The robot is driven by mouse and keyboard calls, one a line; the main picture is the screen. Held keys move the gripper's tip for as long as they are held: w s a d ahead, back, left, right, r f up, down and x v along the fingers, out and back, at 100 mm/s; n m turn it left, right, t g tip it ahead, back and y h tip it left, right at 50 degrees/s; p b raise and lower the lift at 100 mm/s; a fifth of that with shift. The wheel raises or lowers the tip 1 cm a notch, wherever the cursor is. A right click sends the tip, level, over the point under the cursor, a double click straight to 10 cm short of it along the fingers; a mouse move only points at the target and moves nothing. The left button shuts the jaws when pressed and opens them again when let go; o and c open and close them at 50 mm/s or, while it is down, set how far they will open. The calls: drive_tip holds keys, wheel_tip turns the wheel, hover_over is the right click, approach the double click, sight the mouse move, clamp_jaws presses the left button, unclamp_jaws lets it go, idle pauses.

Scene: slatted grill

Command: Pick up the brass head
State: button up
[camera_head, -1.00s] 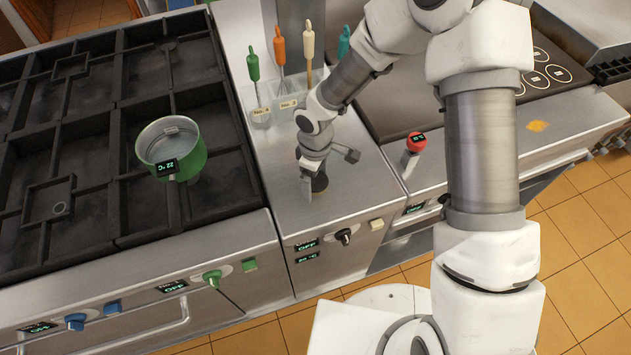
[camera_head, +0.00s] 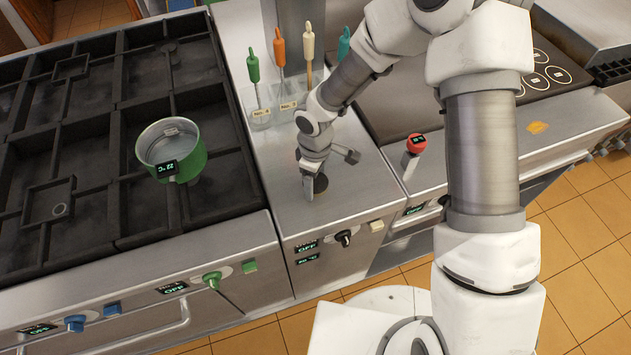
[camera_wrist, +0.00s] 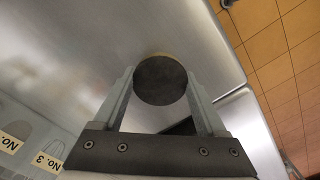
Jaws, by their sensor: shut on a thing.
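The brass head shows in the wrist view as a dark round disc (camera_wrist: 160,80) with a thin brass-coloured edge along its top. My gripper (camera_wrist: 160,85) has one finger on each side of it and is shut on it. In the head view my gripper (camera_head: 308,190) is low over the steel counter, near its front edge. The dark round head (camera_head: 320,184) shows just beside the fingers, partly hidden by them. I cannot tell whether it touches the counter.
A green pot (camera_head: 187,158) stands on the black grate at left. A holder (camera_head: 272,110) with several coloured-handled utensils stands behind my gripper. A red-topped probe (camera_head: 413,150) is to the right. The steel counter (camera_head: 345,205) around the gripper is mostly clear.

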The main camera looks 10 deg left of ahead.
sight(317, 183)
drive_tip(key=shift+r, duration=0.45)
drive_tip(key=r, duration=0.3)
drive_tip(key=shift+s+d+r, duration=0.2)
drive_tip(key=shift+d+r, duration=0.05)
drive_tip(key=shift+r, duration=0.05)
drive_tip(key=s+d+r, duration=0.6)
drive_tip(key=s+d, duration=0.1)
drive_tip(key=s, duration=0.1)
drive_tip(key=shift+d+r, duration=0.25)
drive_tip(key=shift+d, duration=0.1)
